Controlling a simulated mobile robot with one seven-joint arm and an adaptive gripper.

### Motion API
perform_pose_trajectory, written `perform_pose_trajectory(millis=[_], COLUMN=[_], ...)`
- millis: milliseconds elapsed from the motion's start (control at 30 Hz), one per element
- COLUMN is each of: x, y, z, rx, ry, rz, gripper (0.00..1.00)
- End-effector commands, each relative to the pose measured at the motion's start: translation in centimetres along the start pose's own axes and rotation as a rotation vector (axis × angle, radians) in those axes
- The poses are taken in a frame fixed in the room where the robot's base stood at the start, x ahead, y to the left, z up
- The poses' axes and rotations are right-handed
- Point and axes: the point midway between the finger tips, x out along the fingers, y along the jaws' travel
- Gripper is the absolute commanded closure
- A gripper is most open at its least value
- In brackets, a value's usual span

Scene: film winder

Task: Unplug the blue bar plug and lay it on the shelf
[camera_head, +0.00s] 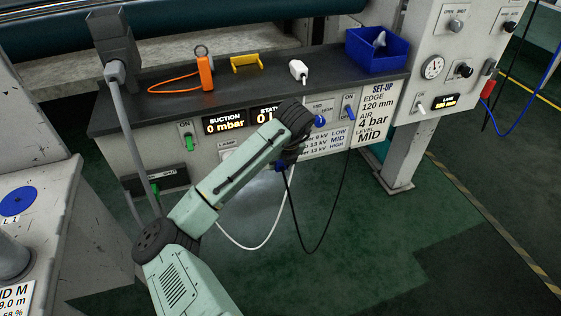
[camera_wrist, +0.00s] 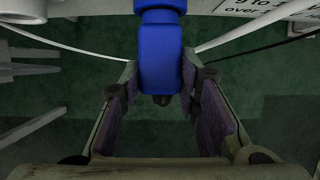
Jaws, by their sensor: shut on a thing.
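The blue bar plug (camera_wrist: 160,55) hangs down from the top of the wrist view, between the two fingers of my gripper (camera_wrist: 160,85). The pads press on its sides near its lower end. Its upper end runs out of the picture, so I cannot tell whether it is still seated in a socket. In the head view my gripper (camera_head: 287,158) is at the front of the console, below the panel, mostly hidden by my wrist; a small bit of blue shows there. The shelf (camera_head: 130,105) is the dark top of the console, above and behind my gripper.
On the shelf are an orange tool (camera_head: 205,73) with its cord, a yellow handle (camera_head: 246,63), a white plug (camera_head: 298,70) and a blue bin (camera_head: 377,50). Bare shelf shows between them. A white cable (camera_head: 262,245) and a black cable (camera_head: 312,250) hang in loops below the console.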

Motion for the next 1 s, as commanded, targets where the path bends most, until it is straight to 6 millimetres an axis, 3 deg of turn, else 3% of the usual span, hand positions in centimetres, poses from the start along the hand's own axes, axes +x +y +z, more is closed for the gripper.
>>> perform_pose_trajectory(millis=[1000], x=[-1.1], y=[0.0], z=[-2.7], rx=[0.0], ry=[0.001], rz=[0.0], gripper=[1.0])
